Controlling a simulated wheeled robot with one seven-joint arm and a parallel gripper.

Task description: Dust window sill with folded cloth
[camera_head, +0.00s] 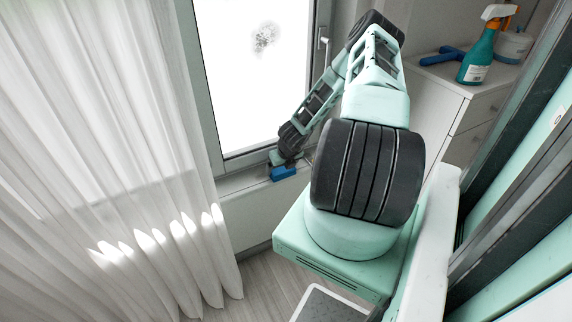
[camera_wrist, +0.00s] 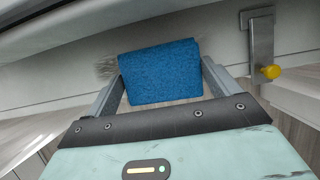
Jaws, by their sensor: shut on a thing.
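A blue folded cloth (camera_wrist: 160,73) is held between the two fingers of my gripper (camera_wrist: 162,88) in the wrist view. My gripper is shut on it. In the head view the cloth (camera_head: 283,172) shows as a small blue block at the window sill (camera_head: 245,178), just below the window frame. The sill also shows in the wrist view (camera_wrist: 60,77), with a greyish smudge (camera_wrist: 106,66) beside the cloth's left edge. I cannot tell for sure whether the cloth touches the sill. My arm hides the sill's right end in the head view.
A white curtain (camera_head: 110,150) hangs at the left and covers that side of the sill. The window (camera_head: 255,75) has a dark smudge on its glass. A cabinet (camera_head: 440,85) at the right holds a spray bottle (camera_head: 478,55) and a blue tool (camera_head: 441,56). A metal bracket with a yellow knob (camera_wrist: 271,72) stands right of the cloth.

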